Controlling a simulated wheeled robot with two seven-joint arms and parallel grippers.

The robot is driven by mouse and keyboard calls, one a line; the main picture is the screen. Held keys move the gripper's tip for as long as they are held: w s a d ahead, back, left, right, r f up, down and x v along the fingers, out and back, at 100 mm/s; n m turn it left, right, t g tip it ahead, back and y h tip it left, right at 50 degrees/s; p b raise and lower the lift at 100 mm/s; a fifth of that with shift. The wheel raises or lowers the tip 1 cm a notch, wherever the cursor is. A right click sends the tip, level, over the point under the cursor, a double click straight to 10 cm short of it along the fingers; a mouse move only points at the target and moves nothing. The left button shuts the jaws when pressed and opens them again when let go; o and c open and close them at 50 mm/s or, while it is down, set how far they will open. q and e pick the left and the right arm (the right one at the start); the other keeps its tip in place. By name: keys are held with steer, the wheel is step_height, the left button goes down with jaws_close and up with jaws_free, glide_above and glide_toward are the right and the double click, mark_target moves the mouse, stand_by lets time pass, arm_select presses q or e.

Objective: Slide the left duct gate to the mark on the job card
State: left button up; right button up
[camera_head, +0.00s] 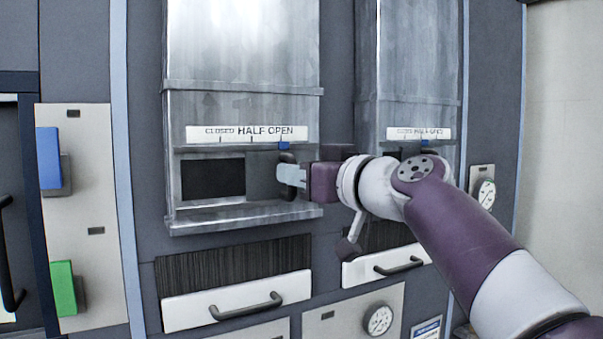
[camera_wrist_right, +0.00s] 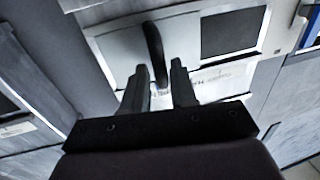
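The left duct gate (camera_head: 262,178) is a grey plate on the right side of its slot, with a dark opening to its left. Its dark handle (camera_head: 288,160) stands at the plate's right end, and a blue pointer (camera_head: 284,146) sits under OPEN on the scale (camera_head: 247,133) reading CLOSED, HALF, OPEN. My right gripper (camera_head: 290,175) is at the handle. In the right wrist view its fingers (camera_wrist_right: 160,75) are apart on either side of the handle (camera_wrist_right: 153,45), with a gap showing. My left gripper is out of view.
A second duct (camera_head: 410,60) with a similar scale (camera_head: 418,134) stands to the right, partly behind my right arm. Drawers (camera_head: 236,300) with dark handles lie below. A blue-headed card (camera_head: 428,328) at the lower right is too small to read. Blue (camera_head: 48,158) and green (camera_head: 63,288) blocks are at left.

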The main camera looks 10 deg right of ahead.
steer(key=shift+o, duration=0.6)
steer(key=shift+w+d+f, duration=0.1)
steer(key=shift+w+d, duration=0.15)
steer(key=shift+w, duration=0.1)
steer(key=b+v, duration=0.1)
steer(key=v, duration=1.1)
steer(key=shift+s+d+b, duration=0.15)
steer(key=shift+s+b, duration=0.15)
steer(key=shift+b, duration=0.1)
steer(key=shift+f, duration=0.1)
